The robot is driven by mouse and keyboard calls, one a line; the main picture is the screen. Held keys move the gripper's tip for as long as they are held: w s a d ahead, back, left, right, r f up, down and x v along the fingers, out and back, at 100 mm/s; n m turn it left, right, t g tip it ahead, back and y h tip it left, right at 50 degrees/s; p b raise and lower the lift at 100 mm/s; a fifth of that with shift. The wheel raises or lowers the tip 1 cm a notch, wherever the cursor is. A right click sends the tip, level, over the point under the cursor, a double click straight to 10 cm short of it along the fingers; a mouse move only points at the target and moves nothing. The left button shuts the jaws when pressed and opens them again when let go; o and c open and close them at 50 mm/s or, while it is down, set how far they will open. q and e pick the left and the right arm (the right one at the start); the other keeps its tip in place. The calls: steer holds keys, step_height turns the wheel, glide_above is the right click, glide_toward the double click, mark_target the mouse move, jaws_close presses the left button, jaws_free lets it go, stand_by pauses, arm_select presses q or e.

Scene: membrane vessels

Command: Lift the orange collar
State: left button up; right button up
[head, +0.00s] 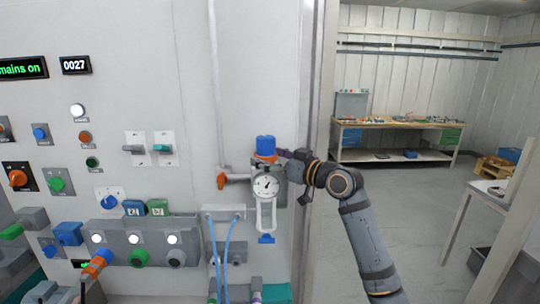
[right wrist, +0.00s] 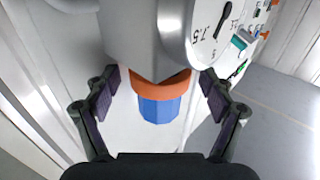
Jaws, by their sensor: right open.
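The orange collar (head: 265,157) is a thin ring under a blue knob (head: 265,144), on top of a wall-mounted unit with a round white gauge (head: 266,184). In the right wrist view the orange collar (right wrist: 160,84) shows as a curved band between the grey body and the blue knob (right wrist: 160,109). My right gripper (head: 287,156) reaches in from the right at about the collar's height. In the right wrist view its open fingers (right wrist: 160,92) stand on both sides of the collar and knob, with gaps on each side. My left gripper is not seen.
An orange-handled valve (head: 222,180) sticks out left of the gauge. A grey block with blue hoses (head: 223,213) sits below it. Knobs and switches cover the panel further left. A doorway opens on the right, with a workbench (head: 395,123) beyond.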

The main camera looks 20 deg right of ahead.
steer(key=c, duration=1.7)
steer(key=shift+r+p, duration=0.3)
steer(key=shift+r, duration=0.55)
steer(key=o, duration=1.7)
steer(key=shift+f, duration=0.1)
